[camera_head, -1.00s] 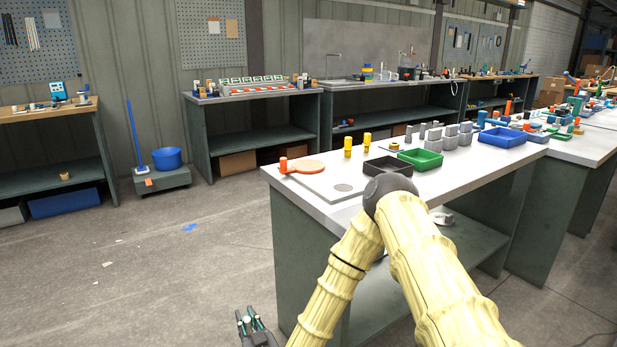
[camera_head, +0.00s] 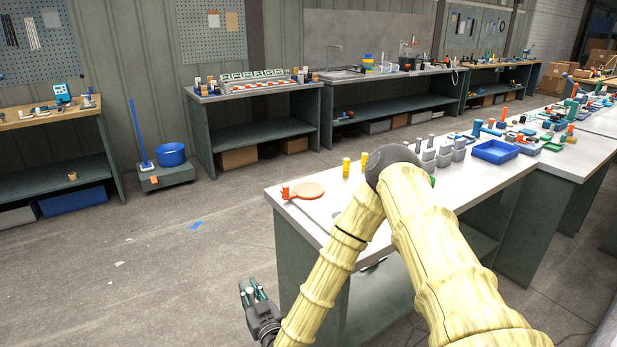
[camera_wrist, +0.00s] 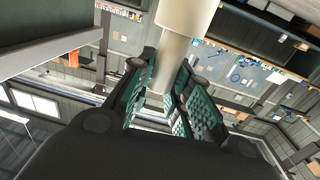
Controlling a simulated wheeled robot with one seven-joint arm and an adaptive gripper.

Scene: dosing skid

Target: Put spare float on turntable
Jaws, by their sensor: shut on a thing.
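My gripper (camera_head: 250,293) is low at the left of the bench, over the open floor and apart from the bench. In the wrist view its green-padded fingers (camera_wrist: 170,95) are shut on a pale cylinder with a thinner stem (camera_wrist: 187,14), which I take to be the spare float. In the head view the held piece is too small to make out clearly. A round tan disc (camera_head: 308,190), which looks like the turntable, lies flat on the bench's near left end. A red-orange upright piece (camera_head: 286,193) stands at its left edge. Nothing rests on the disc.
The white-topped bench (camera_head: 285,212) has yellow cylinders (camera_head: 346,167), grey blocks and a blue tray (camera_head: 494,151) farther right. My arm hides part of its top.

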